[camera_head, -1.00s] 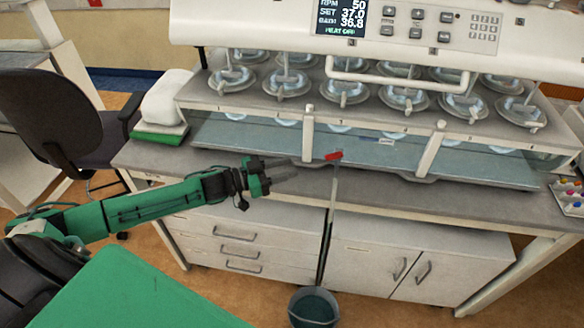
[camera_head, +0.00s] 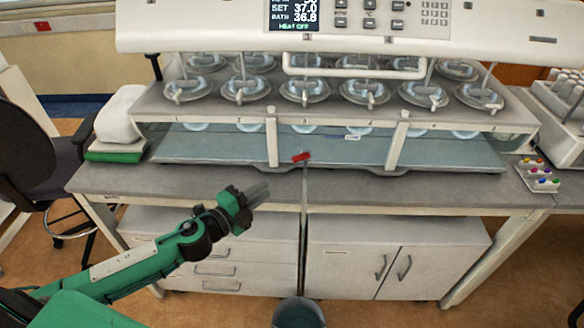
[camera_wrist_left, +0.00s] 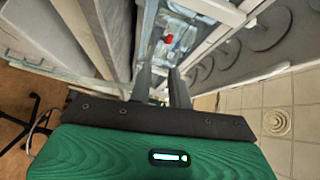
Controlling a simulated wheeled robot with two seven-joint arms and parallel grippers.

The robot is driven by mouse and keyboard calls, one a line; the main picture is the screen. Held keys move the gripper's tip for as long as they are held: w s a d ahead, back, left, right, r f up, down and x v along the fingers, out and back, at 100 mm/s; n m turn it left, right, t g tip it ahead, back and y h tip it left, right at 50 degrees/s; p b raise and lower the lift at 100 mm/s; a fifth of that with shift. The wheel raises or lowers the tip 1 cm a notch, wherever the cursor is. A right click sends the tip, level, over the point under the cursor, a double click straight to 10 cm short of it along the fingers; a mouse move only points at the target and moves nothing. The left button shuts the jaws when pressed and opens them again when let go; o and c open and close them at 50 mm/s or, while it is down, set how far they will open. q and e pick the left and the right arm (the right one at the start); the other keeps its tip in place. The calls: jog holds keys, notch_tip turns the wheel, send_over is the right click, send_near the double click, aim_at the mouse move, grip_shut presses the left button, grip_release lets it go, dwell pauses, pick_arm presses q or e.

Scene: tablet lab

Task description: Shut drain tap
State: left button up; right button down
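The drain tap has a small red handle (camera_head: 300,157), set at the front edge of the water bath (camera_head: 225,145). The handle lies nearly crosswise, tilted slightly. A thin drain tube (camera_head: 304,215) hangs below it to a bucket (camera_head: 299,314) on the floor. My left gripper (camera_head: 266,190) is below and left of the handle, apart from it, in front of the bench edge. In the left wrist view its two fingers (camera_wrist_left: 160,78) are parallel with an empty gap, and the red handle (camera_wrist_left: 169,38) shows beyond the fingertips. My right gripper is not in view.
Several vessels stand in the deck above the bath. White posts (camera_head: 271,142) flank the tap area. The bench front (camera_head: 390,190) overhangs drawers (camera_head: 215,270) and cupboard doors (camera_head: 392,265). A tray of coloured caps (camera_head: 538,178) lies right; a chair (camera_head: 35,150) stands left.

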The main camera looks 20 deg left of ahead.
aim_at(294, 162)
pick_arm(q)
jog(key=shift+m+t+y, duration=0.4)
jog(key=shift+m, duration=0.1)
jog(key=p+x, duration=0.1)
jog(key=x, duration=0.3)
jog(key=p+x, duration=0.1)
jog(key=x, duration=0.3)
jog(key=r+p+x, duration=0.1)
jog(key=p+x, duration=0.1)
jog(key=x, duration=0.3)
jog(key=shift+w, duration=0.15)
jog(key=shift+f, duration=0.1)
grip_shut()
